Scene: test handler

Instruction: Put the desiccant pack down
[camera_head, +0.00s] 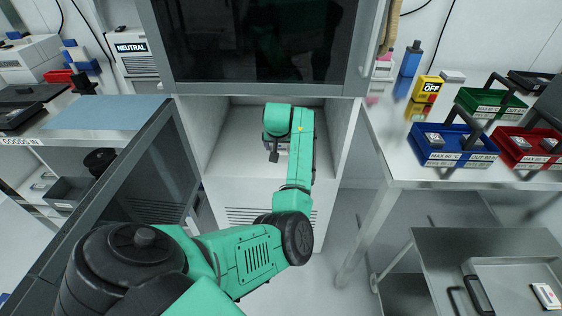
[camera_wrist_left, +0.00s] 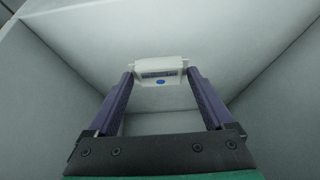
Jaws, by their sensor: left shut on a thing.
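The desiccant pack (camera_wrist_left: 158,71) is a small white block with a dark printed strip and a blue dot. In the left wrist view it is pinched between the two fingertips of my left gripper (camera_wrist_left: 159,77), which is shut on it. Pale walls surround it in that view; I cannot tell whether the pack touches a surface. In the head view my left gripper (camera_head: 275,149) is inside the open white compartment (camera_head: 232,138) of the test handler, mostly hidden by my own green arm. The pack is hidden there. My right gripper is not in view.
A dark window panel (camera_head: 262,42) hangs above the compartment opening. A dark-framed open door (camera_head: 150,160) stands at the left. On the right bench are a blue bin (camera_head: 455,159), a green bin (camera_head: 492,112) and a red bin (camera_head: 540,160). A metal cart (camera_head: 440,255) stands lower right.

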